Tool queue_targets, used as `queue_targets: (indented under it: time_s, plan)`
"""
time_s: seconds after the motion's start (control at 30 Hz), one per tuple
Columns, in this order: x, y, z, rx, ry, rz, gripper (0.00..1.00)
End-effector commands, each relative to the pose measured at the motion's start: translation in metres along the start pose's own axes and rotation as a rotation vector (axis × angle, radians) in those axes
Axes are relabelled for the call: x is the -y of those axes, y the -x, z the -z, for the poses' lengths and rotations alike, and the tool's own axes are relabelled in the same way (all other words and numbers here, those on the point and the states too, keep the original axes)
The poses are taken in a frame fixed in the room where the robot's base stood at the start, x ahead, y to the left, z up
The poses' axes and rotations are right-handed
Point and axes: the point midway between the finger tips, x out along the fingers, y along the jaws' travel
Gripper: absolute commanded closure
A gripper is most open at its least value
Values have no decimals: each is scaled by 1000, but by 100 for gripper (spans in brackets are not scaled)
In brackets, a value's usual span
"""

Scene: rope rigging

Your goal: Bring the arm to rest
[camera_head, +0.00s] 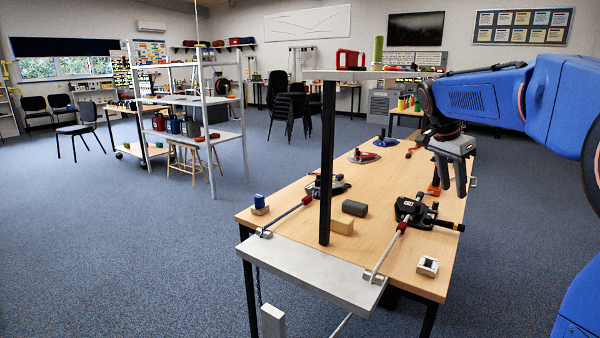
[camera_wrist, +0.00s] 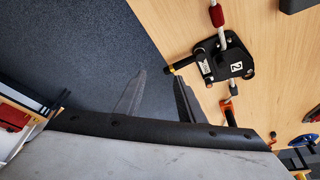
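My blue arm (camera_head: 490,95) reaches in from the right in the head view, above the far right part of the wooden workbench (camera_head: 290,205). My gripper (camera_head: 459,192) points down over the bench's right side, clear of the top. In the wrist view my gripper (camera_wrist: 160,73) shows two grey fingers apart with nothing between them, so it is open and empty. A black rope clutch (camera_head: 412,208) with a white rope is on the bench near it. In the wrist view this clutch (camera_wrist: 238,68) bears the number 2.
A black post (camera_head: 327,160) carries a shelf with a red item (camera_head: 350,60) and a green cylinder (camera_head: 378,50). A second clutch (camera_head: 328,186), a dark cylinder (camera_head: 354,208) and a wooden block (camera_head: 342,227) are on the bench. Open carpet (camera_head: 130,250) lies left.

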Motion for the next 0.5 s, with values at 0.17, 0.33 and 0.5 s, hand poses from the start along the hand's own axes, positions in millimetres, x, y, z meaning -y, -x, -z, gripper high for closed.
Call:
queue_targets:
  time_s: [0.17,0.33,0.5]
  plan:
    - [-21,4,-17,14,81,30,65]
    - [-50,6,-41,30,195,71,65]
    - [-92,5,-77,45,362,135,65]
